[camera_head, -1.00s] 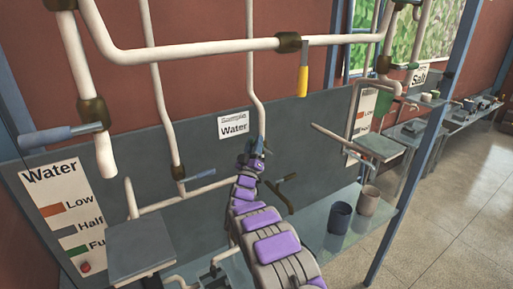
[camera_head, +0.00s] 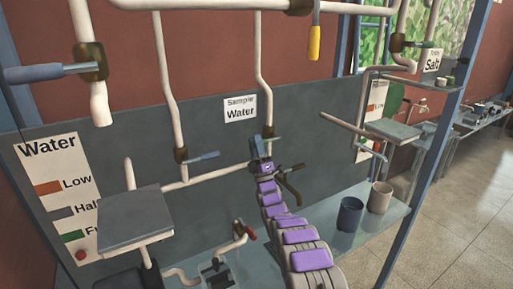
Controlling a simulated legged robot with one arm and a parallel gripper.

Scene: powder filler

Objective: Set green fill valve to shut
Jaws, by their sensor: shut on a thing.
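My gripper (camera_head: 260,148) is at the end of my purple and grey arm, in front of the grey panel below the "Sampler Water" sign (camera_head: 240,108). It is shut on a small valve handle (camera_head: 274,138) at the lower end of a white pipe (camera_head: 263,90). The handle is small and partly hidden by the gripper, so its colour is hard to tell. A dark lever (camera_head: 290,182) sits just right of my gripper.
Blue-handled valves stand at the left (camera_head: 48,73) and centre (camera_head: 203,156); a yellow handle (camera_head: 314,42) hangs above. A red handle (camera_head: 247,231) is near the grey shelf. A blue post (camera_head: 425,160) bounds the right side.

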